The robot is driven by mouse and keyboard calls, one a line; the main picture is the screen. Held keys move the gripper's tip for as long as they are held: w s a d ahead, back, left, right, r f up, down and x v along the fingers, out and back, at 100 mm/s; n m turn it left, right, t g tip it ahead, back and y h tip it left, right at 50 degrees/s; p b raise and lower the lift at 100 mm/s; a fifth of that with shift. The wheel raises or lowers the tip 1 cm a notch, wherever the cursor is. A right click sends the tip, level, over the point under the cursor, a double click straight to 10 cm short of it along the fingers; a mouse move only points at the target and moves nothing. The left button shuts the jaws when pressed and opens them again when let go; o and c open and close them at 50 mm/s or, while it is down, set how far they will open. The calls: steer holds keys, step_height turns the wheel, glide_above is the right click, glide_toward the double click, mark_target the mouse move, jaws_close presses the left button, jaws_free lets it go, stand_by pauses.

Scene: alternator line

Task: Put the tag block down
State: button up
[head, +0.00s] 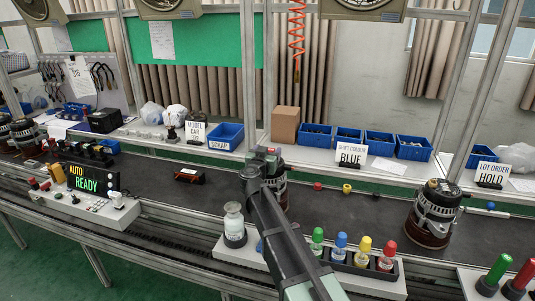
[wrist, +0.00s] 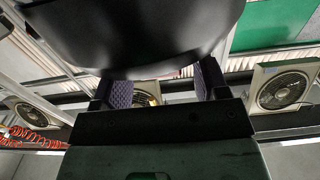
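I cannot identify the tag block with certainty. A small dark block with orange marks (head: 188,176) lies on the dark belt, left of my arm and apart from it.
Another alternator (head: 432,215) stands on the belt at right. A rack of colour-capped bottles (head: 350,262) and a glass jar (head: 234,226) stand in front. Blue bins (head: 380,143), a SCRAP bin (head: 225,137) and signs line the back. The belt (head: 345,210) has free room between alternators.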

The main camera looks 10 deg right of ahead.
steer(key=shift+r, duration=0.2)
steer(key=v, duration=0.7)
steer(key=shift+s, duration=0.2)
steer(key=shift+a, duration=0.1)
steer(key=s+a+n+y+p, duration=0.3)
steer(key=s+a+n+y, duration=0.2)
steer(key=a+n+y, duration=0.6)
steer(key=s+d+f+g+y+p, duration=0.1)
steer(key=s+d+f+g+y, duration=0.2)
steer(key=s+f+g, duration=0.2)
steer(key=s+d+f+m+g+h+p, duration=0.1)
steer(key=s+d+f+m+g+h, duration=0.1)
steer(key=s+d+g, duration=0.3)
steer(key=s+d+f+m+g+h, duration=0.3)
steer(key=s+d+f+g, duration=0.2)
steer(key=s, duration=0.8)
steer(key=shift+s+d+g+h+p, duration=0.3)
steer(key=shift+s+d+g+p, duration=0.1)
steer(key=shift+d, duration=0.4)
